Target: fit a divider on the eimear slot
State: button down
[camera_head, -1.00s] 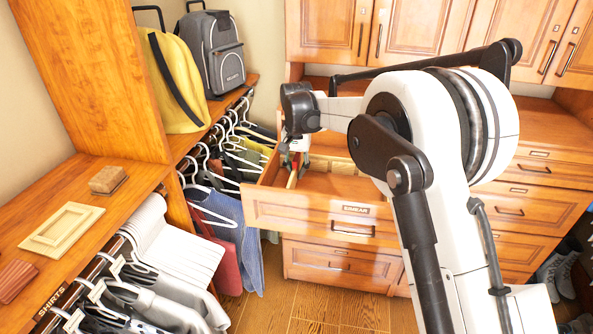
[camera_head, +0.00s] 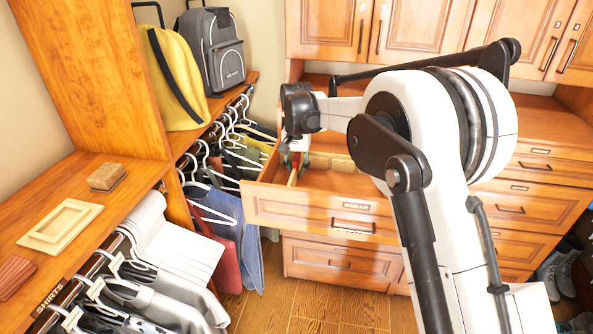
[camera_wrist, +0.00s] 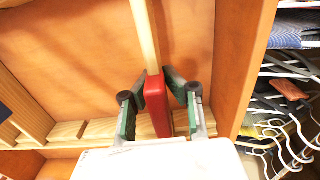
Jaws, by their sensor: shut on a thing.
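The open drawer labelled EIMEAR (camera_head: 262,201) sticks out of the wooden cabinet. My gripper (camera_head: 294,160) reaches down into its left end. In the wrist view my gripper (camera_wrist: 158,92) has its green-padded fingers on both sides of a divider, a pale wooden strip (camera_wrist: 146,35) with a red grip part (camera_wrist: 157,108), and is shut on it. The divider also shows in the head view as a pale strip (camera_head: 293,177) inside the drawer. A pale notched rail (camera_wrist: 68,131) runs along the drawer wall beside the grip. Whether the divider sits in a slot is hidden.
The drawer's side wall (camera_wrist: 245,65) is close to the right of my gripper in the wrist view. Clothes on white hangers (camera_head: 215,165) hang just beyond it. Other pale wooden pieces (camera_wrist: 22,112) lie at the drawer's left in that view. The drawer floor (camera_wrist: 75,60) between is bare.

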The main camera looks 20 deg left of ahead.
aim_at(297, 156)
jog(key=shift+f+b, duration=1.1)
jog(key=shift+f, duration=0.6)
dwell(0.5)
jog(key=c, duration=1.7)
grip_release()
jog(key=shift+c, duration=0.2)
jog(key=shift+r, duration=0.1)
notch_tip(297, 156, up, 12)
jog(key=shift+f, duration=0.1)
